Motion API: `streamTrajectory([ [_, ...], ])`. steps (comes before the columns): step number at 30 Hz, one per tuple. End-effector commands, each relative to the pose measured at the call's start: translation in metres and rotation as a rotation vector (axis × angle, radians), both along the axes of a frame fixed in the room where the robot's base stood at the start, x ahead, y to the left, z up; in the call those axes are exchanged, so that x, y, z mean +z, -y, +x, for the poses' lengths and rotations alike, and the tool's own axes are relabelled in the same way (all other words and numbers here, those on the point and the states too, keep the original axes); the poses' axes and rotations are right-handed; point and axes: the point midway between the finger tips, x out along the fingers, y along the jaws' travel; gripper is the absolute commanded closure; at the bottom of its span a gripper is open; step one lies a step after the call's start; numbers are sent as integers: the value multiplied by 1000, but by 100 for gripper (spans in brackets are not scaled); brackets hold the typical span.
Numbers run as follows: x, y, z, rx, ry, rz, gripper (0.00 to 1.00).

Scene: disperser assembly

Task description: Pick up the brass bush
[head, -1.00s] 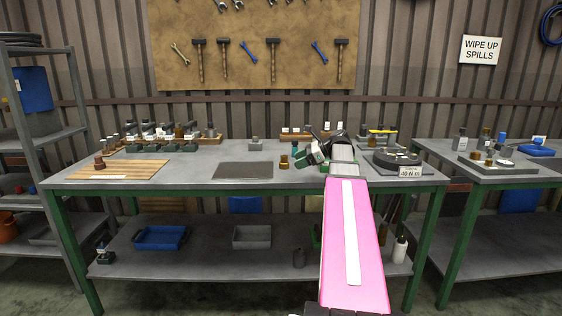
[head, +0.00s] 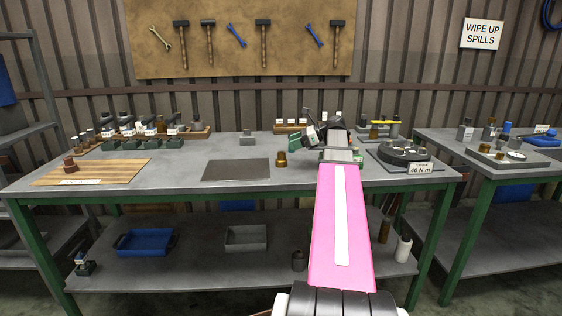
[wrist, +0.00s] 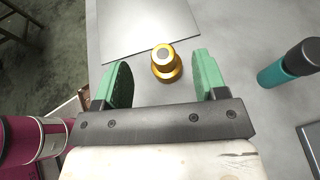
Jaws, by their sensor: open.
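The brass bush (head: 281,159) stands upright on the grey workbench, right of the dark flat plate. It is a stepped, gold-coloured piece with a grey spot in the middle of its top. My gripper (head: 300,142) is open and empty, over the bench just right of the bush in the head view. In the wrist view my gripper (wrist: 163,80) shows both green fingers apart, with nothing held.
The dark flat plate (head: 236,169) lies left of the bush. A wooden board (head: 92,172) with a reddish-brown part is farther left. A round black fixture (head: 404,155) stands to the right. In the wrist view a teal and black cylinder (wrist: 288,64) lies right of my gripper.

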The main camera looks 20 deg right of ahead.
Motion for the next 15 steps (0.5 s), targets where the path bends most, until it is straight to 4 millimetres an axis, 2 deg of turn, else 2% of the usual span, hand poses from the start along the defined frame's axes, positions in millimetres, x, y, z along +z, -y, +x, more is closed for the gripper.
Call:
streamTrajectory([
  [6,-35,0,0,0,-3,1,34],
  [9,-38,-14,6,3,-1,0,34],
  [15,-42,-22,10,0,0,0,34],
])
